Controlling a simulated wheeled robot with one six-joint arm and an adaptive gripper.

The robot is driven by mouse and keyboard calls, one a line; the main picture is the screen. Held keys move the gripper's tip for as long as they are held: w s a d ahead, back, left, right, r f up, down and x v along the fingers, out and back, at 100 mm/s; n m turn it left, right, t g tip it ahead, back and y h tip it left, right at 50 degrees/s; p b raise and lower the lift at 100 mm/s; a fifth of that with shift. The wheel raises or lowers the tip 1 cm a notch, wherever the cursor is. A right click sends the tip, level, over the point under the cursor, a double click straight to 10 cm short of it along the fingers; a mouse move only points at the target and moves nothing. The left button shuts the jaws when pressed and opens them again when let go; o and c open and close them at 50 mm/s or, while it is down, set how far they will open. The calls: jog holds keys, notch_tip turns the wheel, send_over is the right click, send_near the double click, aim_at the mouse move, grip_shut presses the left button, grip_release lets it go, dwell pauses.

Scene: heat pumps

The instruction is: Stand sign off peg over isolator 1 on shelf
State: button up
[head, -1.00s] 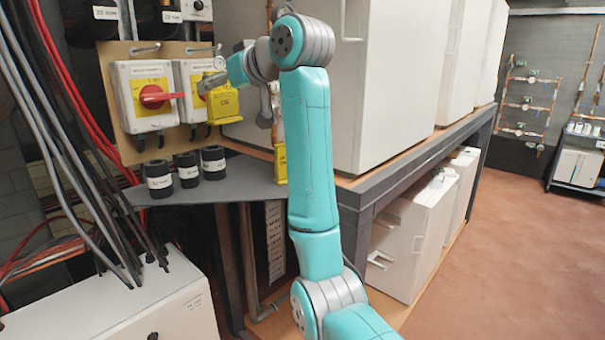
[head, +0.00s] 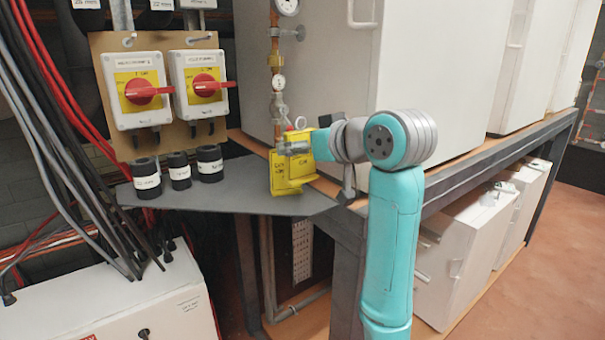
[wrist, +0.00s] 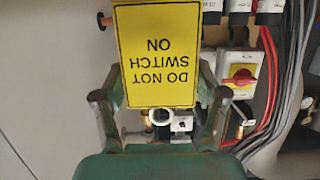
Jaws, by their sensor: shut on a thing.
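My gripper (head: 300,146) is shut on a yellow sign (head: 287,168) and holds it over the right part of the grey shelf (head: 240,190). In the wrist view the sign (wrist: 156,55) reads "DO NOT SWITCH ON" upside down, between the two fingers. Two isolators, a left one (head: 128,75) and a right one (head: 190,70), are on a tan board with red handles turned sideways. Their numbers are too small to read. A left peg (head: 128,40) and a right peg (head: 201,38) above them look bare. Whether the sign touches the shelf is unclear.
Three black labelled cylinders, left (head: 146,178), middle (head: 179,170) and right (head: 209,162), stand on the shelf below the isolators. A copper pipe with gauges (head: 276,60) rises behind the gripper. A large white cabinet (head: 430,60) is to the right. Shelf between cylinders and sign is clear.

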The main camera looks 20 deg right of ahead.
aim_at(303, 171)
jog(key=shift+a+f, duration=0.1)
jog(key=shift+f, duration=2.55)
jog(key=shift+f, duration=0.15)
jog(key=o, duration=0.9)
jog(key=shift+c, duration=0.2)
jog(key=shift+s+r, duration=0.2)
jog(key=v, duration=1.1)
jog(key=shift+s, duration=0.3)
